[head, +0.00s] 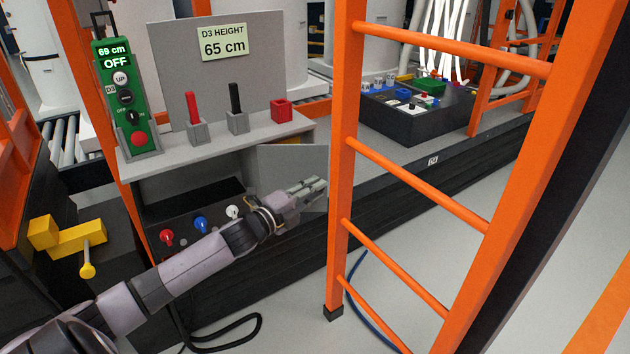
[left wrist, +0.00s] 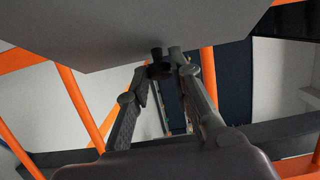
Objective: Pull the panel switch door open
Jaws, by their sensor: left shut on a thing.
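The grey panel door (head: 290,160) stands out below the right end of the shelf, partly hidden by my left gripper. It appears swung open, with the dark switch panel (head: 185,212) exposed to its left. My left gripper (head: 314,188) is at the door's outer, lower right part. In the left wrist view the door (left wrist: 150,28) fills the top, and the fingertips (left wrist: 168,68) close on a small dark knob-like handle (left wrist: 157,54) at its edge. The exact contact is hard to see. My right gripper is not in view.
The switch panel carries red (head: 167,237), blue (head: 201,224) and white (head: 233,212) knobs. An orange ladder (head: 345,150) stands close to the right of my gripper. The grey shelf (head: 190,155) is above, and a yellow handle (head: 75,240) is at left. Open floor lies below.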

